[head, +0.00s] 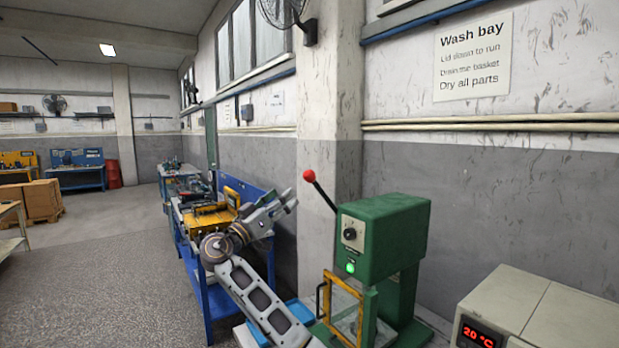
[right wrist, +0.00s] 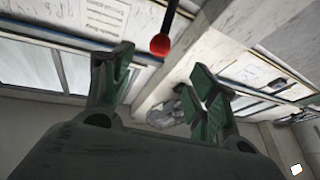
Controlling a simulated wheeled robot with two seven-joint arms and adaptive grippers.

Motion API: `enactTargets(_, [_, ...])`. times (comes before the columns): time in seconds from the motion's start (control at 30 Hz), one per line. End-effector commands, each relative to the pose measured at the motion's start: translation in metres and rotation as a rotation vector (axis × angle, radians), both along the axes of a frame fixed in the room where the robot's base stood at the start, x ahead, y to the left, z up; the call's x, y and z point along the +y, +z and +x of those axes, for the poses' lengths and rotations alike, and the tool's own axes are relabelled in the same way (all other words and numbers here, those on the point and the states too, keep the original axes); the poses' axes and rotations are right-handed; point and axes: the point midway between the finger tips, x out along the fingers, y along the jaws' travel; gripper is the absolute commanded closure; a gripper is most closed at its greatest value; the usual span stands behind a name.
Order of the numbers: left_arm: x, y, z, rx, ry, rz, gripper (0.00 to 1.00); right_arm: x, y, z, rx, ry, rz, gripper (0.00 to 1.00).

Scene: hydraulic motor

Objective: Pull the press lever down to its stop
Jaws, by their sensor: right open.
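The green press (head: 385,240) stands at the right in the head view, with a lit green lamp and a black dial on its front. Its lever (head: 324,194) slants up and left from the press head and ends in a red knob (head: 309,175). My right gripper (head: 291,201) is left of the lever, a little lower than the knob and apart from it. In the right wrist view my right gripper (right wrist: 163,88) is open and empty. The red knob (right wrist: 160,44) shows beyond the fingertips, between them in the picture. My left gripper is not in view.
A yellow-framed guard (head: 343,308) is at the press front. A grey box with a red temperature display (head: 478,334) stands at the lower right. A wall pillar (head: 330,110) rises behind the lever. Blue benches (head: 205,290) stand behind my arm; open floor lies left.

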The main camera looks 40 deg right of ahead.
Motion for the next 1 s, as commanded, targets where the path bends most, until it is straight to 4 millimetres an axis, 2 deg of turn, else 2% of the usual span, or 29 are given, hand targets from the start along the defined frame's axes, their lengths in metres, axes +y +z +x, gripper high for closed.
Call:
enactTargets(0.17, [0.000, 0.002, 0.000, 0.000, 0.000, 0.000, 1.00, -0.005, 0.003, 0.001, 0.000, -0.001, 0.000, 0.42])
enactTargets(0.37, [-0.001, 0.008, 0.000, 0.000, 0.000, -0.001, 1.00, -0.020, 0.010, 0.003, 0.001, -0.003, -0.002, 0.42])
enactTargets(1.0, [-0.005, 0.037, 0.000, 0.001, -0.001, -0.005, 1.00, -0.096, 0.041, 0.016, 0.002, -0.003, -0.002, 0.42])
